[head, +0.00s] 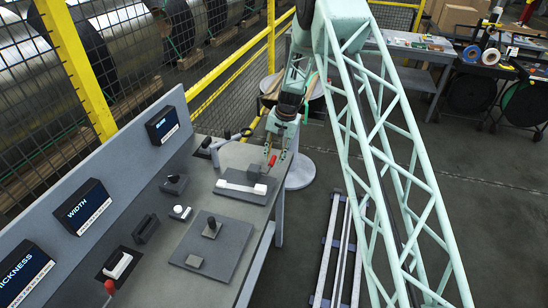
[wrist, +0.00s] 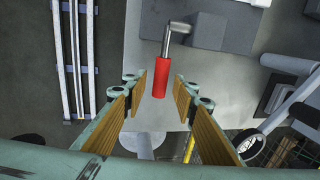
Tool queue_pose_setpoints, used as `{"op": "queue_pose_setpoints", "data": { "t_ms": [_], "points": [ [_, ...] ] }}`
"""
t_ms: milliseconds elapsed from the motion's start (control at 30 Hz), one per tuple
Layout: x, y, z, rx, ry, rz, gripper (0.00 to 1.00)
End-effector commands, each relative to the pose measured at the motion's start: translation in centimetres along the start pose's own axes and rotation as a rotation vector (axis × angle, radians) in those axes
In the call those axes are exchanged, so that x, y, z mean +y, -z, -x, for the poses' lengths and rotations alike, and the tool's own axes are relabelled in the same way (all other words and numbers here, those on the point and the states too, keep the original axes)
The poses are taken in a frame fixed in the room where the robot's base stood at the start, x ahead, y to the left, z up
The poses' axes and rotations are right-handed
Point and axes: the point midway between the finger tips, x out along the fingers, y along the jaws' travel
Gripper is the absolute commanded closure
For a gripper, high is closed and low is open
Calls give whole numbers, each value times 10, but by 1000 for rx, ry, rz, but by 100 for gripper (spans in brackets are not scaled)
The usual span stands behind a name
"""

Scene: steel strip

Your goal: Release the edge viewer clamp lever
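A lever with a red grip (head: 272,160) and a short metal arm stands at the far right end of the grey bench, beside a grey block with a white bar. In the wrist view the red grip (wrist: 160,80) appears between the two fingers of my gripper (wrist: 160,87), with a visible gap on each side. My gripper (head: 278,148) is open and empty, pointing down over the bench end. I cannot tell how far above or around the grip the fingertips are. Another red handle (head: 109,287) shows at the near left of the bench.
The grey bench (head: 190,283) holds a plate with a black knob (head: 211,228) and several small fixtures. A panel with displays, including WIDTH (head: 85,208), stands along its left side. A rail frame (head: 338,250) lies on the floor at right. A yellow fence (head: 75,65) is behind.

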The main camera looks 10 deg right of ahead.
Motion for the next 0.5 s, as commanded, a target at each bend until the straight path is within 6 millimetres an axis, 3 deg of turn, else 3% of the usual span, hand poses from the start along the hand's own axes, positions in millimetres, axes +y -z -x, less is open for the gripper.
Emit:
{"op": "queue_pose_setpoints", "data": {
  "t_ms": [333,500],
  "points": [
    [0,0,-1,0,0,0,75],
    [0,0,-1,0,0,0,90]
  ]
}}
